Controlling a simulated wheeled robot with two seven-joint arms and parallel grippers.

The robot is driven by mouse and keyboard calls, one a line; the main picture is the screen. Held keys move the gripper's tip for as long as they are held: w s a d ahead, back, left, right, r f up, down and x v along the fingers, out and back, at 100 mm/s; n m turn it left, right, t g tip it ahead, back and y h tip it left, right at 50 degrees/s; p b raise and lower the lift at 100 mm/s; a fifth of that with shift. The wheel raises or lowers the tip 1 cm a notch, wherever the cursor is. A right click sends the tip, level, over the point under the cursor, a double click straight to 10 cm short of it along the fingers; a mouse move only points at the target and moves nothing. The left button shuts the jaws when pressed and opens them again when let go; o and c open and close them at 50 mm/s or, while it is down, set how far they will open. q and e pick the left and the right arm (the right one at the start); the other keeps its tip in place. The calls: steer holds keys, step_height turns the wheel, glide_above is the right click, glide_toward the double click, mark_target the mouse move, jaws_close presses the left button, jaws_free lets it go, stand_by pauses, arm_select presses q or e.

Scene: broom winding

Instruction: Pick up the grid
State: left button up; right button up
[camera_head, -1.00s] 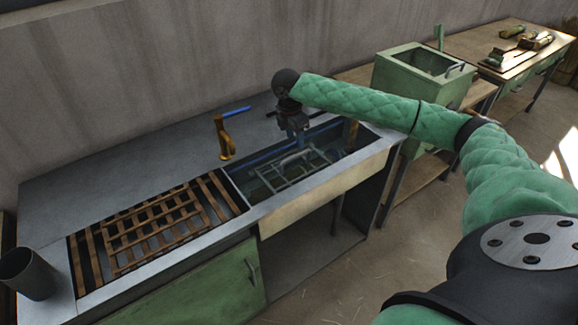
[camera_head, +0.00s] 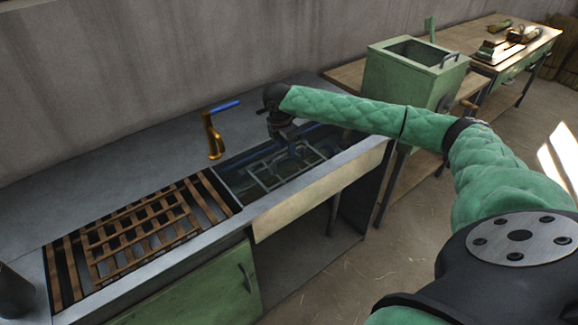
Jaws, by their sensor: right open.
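A metal wire grid (camera_head: 262,177) lies in the sink basin (camera_head: 226,178), grey-blue and partly hidden by my gripper. My right gripper (camera_head: 291,152) points down into the basin, over the far part of this grid. It is open; its fingers are small and dark, and I cannot tell whether they touch the grid. A wooden slatted grid (camera_head: 133,237) also lies on the counter left of the basin, on top of more brown slats. My left gripper is not in view.
A yellow tap with a blue handle (camera_head: 213,135) stands behind the basin, left of my right gripper. A dark cup-like thing (camera_head: 14,292) is at the left edge. A green box (camera_head: 413,78) stands on the bench beyond.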

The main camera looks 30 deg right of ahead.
mark_target(290, 165)
steer(key=shift+s+d+f, duration=0.15)
steer(key=shift+s+f, duration=0.05)
steer(key=shift+f, duration=0.2)
steer(key=f, duration=0.2)
steer(key=f+p, duration=0.1)
steer(key=shift+s+d+f, duration=0.1)
steer(key=shift+s+d, duration=0.1)
steer(key=shift+d, duration=0.05)
steer(key=shift+f, duration=0.4)
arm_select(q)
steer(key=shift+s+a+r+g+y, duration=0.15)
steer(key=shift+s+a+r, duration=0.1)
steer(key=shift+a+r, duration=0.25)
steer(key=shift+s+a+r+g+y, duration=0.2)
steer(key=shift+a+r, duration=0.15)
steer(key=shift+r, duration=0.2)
arm_select(e)
jaws_close()
